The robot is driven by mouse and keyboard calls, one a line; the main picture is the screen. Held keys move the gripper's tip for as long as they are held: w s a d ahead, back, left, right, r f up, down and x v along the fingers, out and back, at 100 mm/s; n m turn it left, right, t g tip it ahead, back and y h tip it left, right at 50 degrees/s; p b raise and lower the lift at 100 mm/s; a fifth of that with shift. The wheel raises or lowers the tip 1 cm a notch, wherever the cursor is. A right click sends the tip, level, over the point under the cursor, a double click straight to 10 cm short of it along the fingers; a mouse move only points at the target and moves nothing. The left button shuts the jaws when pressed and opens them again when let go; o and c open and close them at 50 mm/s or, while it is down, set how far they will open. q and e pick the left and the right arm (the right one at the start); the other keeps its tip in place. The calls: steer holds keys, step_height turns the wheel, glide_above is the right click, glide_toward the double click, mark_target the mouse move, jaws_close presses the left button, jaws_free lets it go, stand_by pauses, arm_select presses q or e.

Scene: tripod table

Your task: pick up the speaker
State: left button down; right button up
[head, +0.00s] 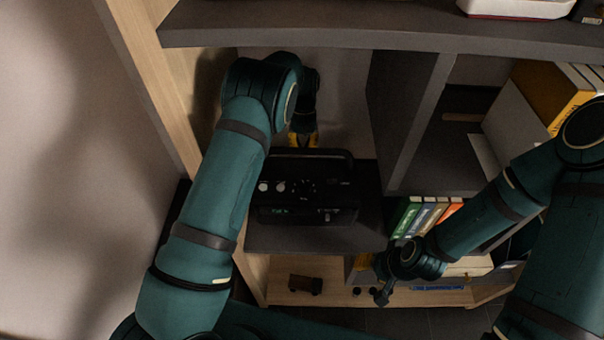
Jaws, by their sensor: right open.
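The speaker (306,187) is a black box with a carry handle along its top and light knobs on its front. It stands on a dark middle shelf, partly covered on its left by my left arm. My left gripper (303,138), with yellow parts, is just behind and above the handle, pointing down. Its fingertips are hidden behind the speaker, so its opening and any contact do not show. My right gripper (382,291) is open and apart from the speaker, low and to its right, in front of the lower shelf.
The dark shelf board (400,38) runs above, and a dark upright divider (415,125) stands right of the speaker. Coloured books (428,215) stand to the right. A small brown toy-like object (305,284) sits on the bottom shelf (340,298). A wooden side panel (158,85) bounds the left.

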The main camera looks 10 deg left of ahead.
arm_select(q)
steer(key=b+x, duration=0.1)
steer(key=x, duration=0.4)
steer(key=shift+f, duration=0.4)
steer(key=shift+s+f, duration=0.2)
steer(key=shift+s, duration=0.1)
steer(key=shift+s+d, duration=0.2)
steer(key=shift+s, duration=0.65)
steer(key=shift+s+d, duration=0.15)
steer(key=shift+s, duration=0.65)
arm_select(e)
steer(key=shift+w+f, duration=0.25)
steer(key=shift+f, duration=0.55)
